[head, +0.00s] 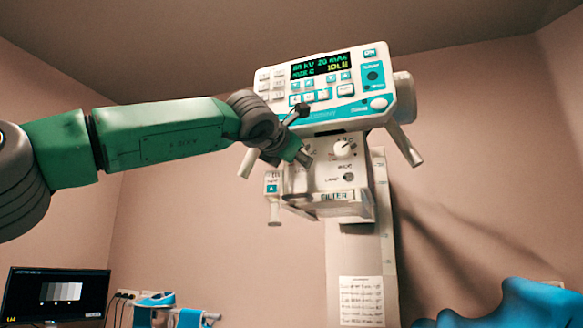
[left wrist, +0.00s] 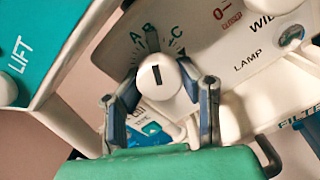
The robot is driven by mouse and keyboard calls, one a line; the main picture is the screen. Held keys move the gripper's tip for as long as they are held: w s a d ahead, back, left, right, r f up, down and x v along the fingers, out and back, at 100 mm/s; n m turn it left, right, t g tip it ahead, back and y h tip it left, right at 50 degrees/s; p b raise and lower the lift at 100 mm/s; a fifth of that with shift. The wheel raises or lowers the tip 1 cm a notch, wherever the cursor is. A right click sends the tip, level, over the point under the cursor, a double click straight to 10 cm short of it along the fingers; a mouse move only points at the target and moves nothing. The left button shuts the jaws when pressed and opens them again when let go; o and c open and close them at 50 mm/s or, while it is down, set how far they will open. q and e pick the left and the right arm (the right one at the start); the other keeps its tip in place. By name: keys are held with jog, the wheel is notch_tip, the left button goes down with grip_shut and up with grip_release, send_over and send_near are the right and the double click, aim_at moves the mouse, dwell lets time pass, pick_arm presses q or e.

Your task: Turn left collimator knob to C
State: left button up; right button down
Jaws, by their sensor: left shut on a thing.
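The left collimator knob (left wrist: 168,88) is a round white knob with a black line on its face. In the left wrist view the letters A, B and C arc above it, and the line points up, roughly toward B. My left gripper (left wrist: 160,84) has one finger on each side of the knob and is shut on it. In the head view my left gripper (head: 303,158) is at the left part of the collimator (head: 325,208) front and hides the left knob. My right gripper is not in view.
A white and teal control console (head: 325,85) with a lit display hangs just above the collimator. A second white knob (head: 345,147) is to the right of my gripper. Handles stick out on both sides. A monitor (head: 55,293) stands at lower left.

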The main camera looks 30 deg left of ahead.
pick_arm(q)
jog(key=shift+s+d+r+n+t, duration=0.2)
jog(key=shift+d+r+n+t, duration=0.1)
jog(key=shift+d+r+n, duration=0.2)
grip_shut()
jog(key=shift+a, duration=0.15)
jog(key=o, duration=1.2)
grip_release()
jog(key=shift+s, duration=0.15)
jog(key=shift+f, duration=0.1)
jog(key=shift+f, duration=0.1)
jog(key=s, duration=0.4)
jog(key=s+d, duration=0.1)
jog(key=s, duration=0.2)
jog(key=s+d, duration=0.1)
jog(key=s, duration=0.3)
jog(key=shift+s+d, duration=0.25)
jog(key=shift+s, duration=0.1)
